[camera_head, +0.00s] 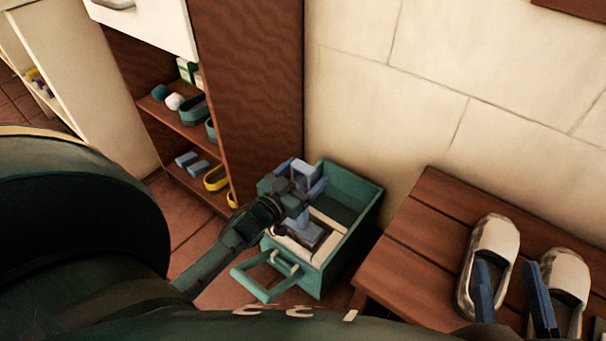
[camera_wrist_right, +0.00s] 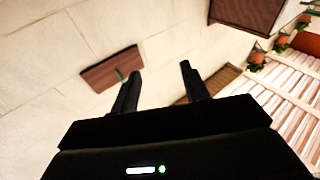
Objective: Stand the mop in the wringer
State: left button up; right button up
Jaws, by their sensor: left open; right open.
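A green bucket (camera_head: 349,189) stands on the floor against the wall. A pale wringer (camera_head: 328,222) with a dark opening sits in its near part, partly hidden by my left gripper. The bucket's green handle (camera_head: 263,292) sticks out at the near side. My left gripper (camera_head: 306,201) is over the bucket, open, with its blue fingers apart; I see nothing held between them. My right gripper (camera_head: 506,265) is open and empty in front of the bench; its fingers also show apart in the right wrist view (camera_wrist_right: 160,70). I cannot make out the mop in either view.
A wooden bench (camera_head: 425,225) with a pair of pale clogs (camera_head: 492,245) stands right of the bucket. A brown shelf unit (camera_head: 250,80) with small goods stands behind it on the left. The right wrist view shows a wall plaque (camera_wrist_right: 110,70) and potted plants (camera_wrist_right: 281,45).

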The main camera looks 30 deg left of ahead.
pick_arm(q)
jog(key=shift+s+f, duration=0.1)
jog(key=shift+s, duration=0.3)
jog(key=s+a+p, duration=0.1)
jog(key=s+p, duration=0.3)
jog(key=s, duration=0.8)
jog(key=shift+s, duration=0.15)
pick_arm(e)
jog(key=shift+d+r+n+h, duration=0.1)
jog(key=shift+d+n+h, duration=0.3)
jog(key=shift+d, duration=0.05)
pick_arm(q)
jog(key=shift+s, duration=0.15)
